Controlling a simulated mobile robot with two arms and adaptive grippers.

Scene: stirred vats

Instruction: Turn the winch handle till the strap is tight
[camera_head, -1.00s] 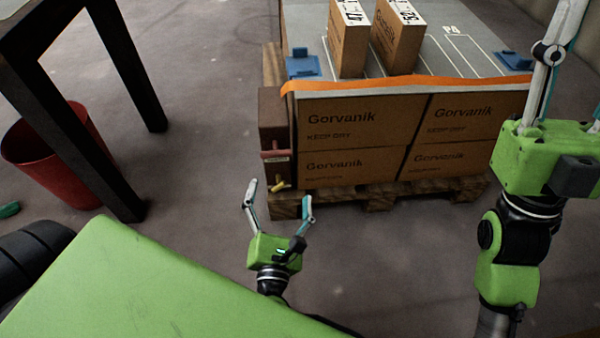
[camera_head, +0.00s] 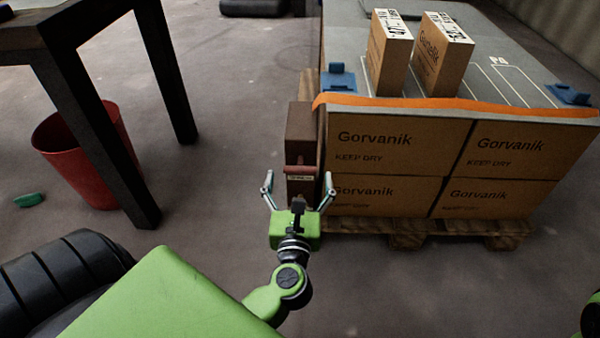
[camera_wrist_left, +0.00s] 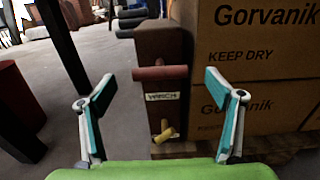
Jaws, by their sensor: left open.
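The winch (camera_head: 301,138) is a dark brown box at the left front corner of the pallet load. It also shows in the left wrist view (camera_wrist_left: 164,50), with a red bar (camera_wrist_left: 160,73), a label reading "WINCH" and a yellow handle (camera_wrist_left: 164,134) low on its front. The orange strap (camera_head: 440,104) runs along the load's top front edge, sagging slightly. My left gripper (camera_head: 298,189) is open and empty in front of the winch, its fingers spread to either side of it in the picture. In the head view my left gripper hides the yellow handle.
Cardboard boxes (camera_head: 385,145) marked Gorvanik sit on a wooden pallet (camera_head: 470,232) right of the winch. Two smaller boxes stand on the grey top. A dark table (camera_head: 95,120) and a red bin (camera_head: 75,160) stand left. The floor between table and winch is clear.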

